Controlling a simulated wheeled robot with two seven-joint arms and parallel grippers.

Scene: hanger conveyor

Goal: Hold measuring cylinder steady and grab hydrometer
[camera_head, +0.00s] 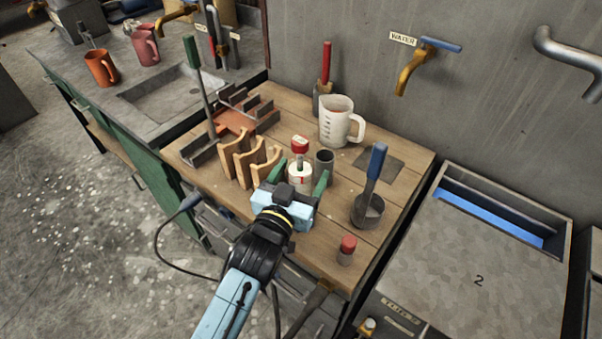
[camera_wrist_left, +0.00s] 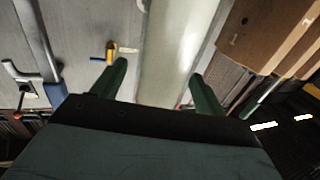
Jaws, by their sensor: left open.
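The pale measuring cylinder (camera_head: 300,181) stands on the wooden bench, with red marks on its side. A red-topped piece (camera_head: 299,145) rises from its mouth on a grey stem; it looks like the hydrometer, its lower part hidden. My left gripper (camera_head: 300,170) is open, with one green finger on each side of the cylinder. In the left wrist view the translucent cylinder (camera_wrist_left: 180,45) rises between the open fingers of the left gripper (camera_wrist_left: 163,84). I cannot tell whether either finger touches it. My right gripper is not in view.
A dark cup (camera_head: 324,162) stands just right of the cylinder. Wooden holders (camera_head: 242,160) are close on the left. A white jug (camera_head: 336,123) stands behind. A pot with a blue-handled tool (camera_head: 374,165) and a red-capped jar (camera_head: 347,250) are to the right.

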